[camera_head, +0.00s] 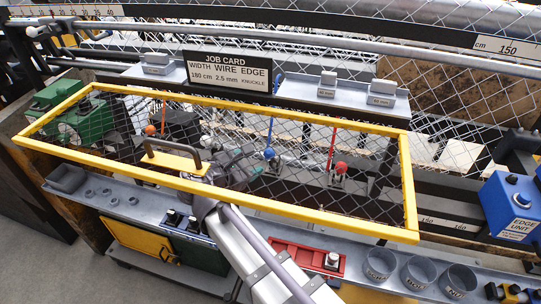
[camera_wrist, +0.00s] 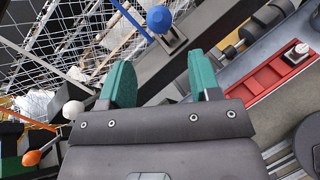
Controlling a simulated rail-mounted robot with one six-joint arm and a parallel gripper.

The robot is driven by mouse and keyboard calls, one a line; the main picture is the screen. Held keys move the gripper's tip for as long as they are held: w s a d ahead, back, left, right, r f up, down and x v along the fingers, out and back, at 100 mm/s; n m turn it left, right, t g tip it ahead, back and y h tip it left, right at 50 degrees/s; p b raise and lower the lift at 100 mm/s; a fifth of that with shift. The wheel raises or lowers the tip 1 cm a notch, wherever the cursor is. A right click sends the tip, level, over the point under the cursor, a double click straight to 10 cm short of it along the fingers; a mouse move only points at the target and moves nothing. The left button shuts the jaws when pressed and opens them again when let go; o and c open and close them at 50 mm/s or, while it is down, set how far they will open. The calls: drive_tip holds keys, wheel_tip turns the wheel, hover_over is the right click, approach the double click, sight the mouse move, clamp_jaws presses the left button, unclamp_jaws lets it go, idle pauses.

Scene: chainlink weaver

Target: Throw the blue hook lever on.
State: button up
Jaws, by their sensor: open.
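The blue hook lever has a round blue knob (camera_head: 269,153) and a thin blue rod, in the middle of the mesh guard area. In the wrist view the blue knob (camera_wrist: 160,18) is near the top, ahead of the gap between the fingers and apart from them. My gripper (camera_head: 256,161) is just left of the blue knob in the head view. In the wrist view my gripper (camera_wrist: 160,80) shows two teal fingers spread wide, with nothing between them. The lever's base is partly visible below the knob.
A yellow-framed mesh guard (camera_head: 413,190) spans the work area. A red-knobbed lever (camera_head: 340,168) stands right of the blue one. A white knob (camera_wrist: 73,109) and an orange knob (camera_wrist: 31,158) lie left of my gripper. A red tray (camera_wrist: 270,85) is at right.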

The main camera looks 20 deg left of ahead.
drive_tip(key=b+x, duration=0.3)
drive_tip(key=x, duration=0.7)
drive_tip(key=shift+f+b, duration=0.15)
drive_tip(key=shift+b, duration=0.15)
drive_tip(key=shift+w+d, duration=0.15)
drive_tip(key=shift+w, duration=0.15)
clamp_jaws()
